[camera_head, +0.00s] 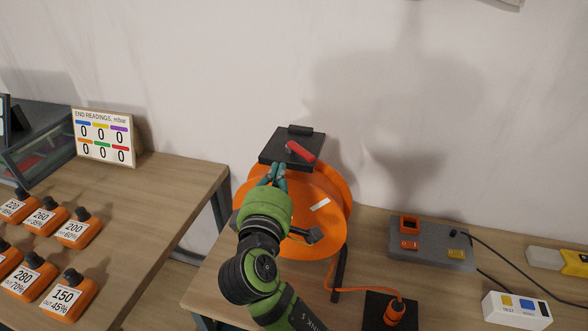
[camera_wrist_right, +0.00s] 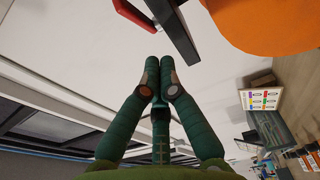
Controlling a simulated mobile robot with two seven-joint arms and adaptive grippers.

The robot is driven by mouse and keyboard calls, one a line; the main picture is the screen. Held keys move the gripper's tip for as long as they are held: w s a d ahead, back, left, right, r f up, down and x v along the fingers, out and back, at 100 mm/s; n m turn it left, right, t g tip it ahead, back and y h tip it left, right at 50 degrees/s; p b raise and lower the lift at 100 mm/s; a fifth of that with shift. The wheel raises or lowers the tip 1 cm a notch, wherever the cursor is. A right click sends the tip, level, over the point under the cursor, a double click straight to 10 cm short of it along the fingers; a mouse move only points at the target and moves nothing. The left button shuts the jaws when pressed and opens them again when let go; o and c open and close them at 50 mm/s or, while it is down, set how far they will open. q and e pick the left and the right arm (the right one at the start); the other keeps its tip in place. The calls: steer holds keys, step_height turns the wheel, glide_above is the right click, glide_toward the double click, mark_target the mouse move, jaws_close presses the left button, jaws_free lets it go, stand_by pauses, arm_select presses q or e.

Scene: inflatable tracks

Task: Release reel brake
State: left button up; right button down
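The orange cable reel (camera_head: 330,192) stands on the right wooden table. A black block (camera_head: 283,143) sits on top of it and carries a red lever (camera_head: 301,152), which I take to be the brake. My right gripper (camera_head: 277,172) is just in front of and below the block, apart from the lever. In the right wrist view its fingertips (camera_wrist_right: 160,62) are together with nothing between them. That view also shows part of a red piece (camera_wrist_right: 138,14), a dark bar (camera_wrist_right: 175,28) and the orange reel (camera_wrist_right: 270,22) beyond the fingers. My left gripper is not in view.
A grey panel (camera_head: 432,246), a white power strip (camera_head: 516,311) and an orange plug (camera_head: 394,312) on a black plate lie right of the reel. The left table (camera_head: 172,180) holds a readings sign (camera_head: 104,137) and several orange tagged units. A gap separates the tables.

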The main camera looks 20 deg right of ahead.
mark_target(301, 157)
steer(key=d, duration=0.3)
steer(key=shift+w, duration=0.35)
steer(key=shift+d, duration=0.25)
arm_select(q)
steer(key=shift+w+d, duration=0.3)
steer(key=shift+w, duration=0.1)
arm_select(e)
steer(key=shift+w, duration=0.15)
steer(key=shift+d+r+p, duration=0.15)
steer(key=shift+d+p, duration=0.3)
steer(key=shift+p, duration=0.05)
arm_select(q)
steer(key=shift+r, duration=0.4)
arm_select(e)
steer(key=shift+d, duration=0.1)
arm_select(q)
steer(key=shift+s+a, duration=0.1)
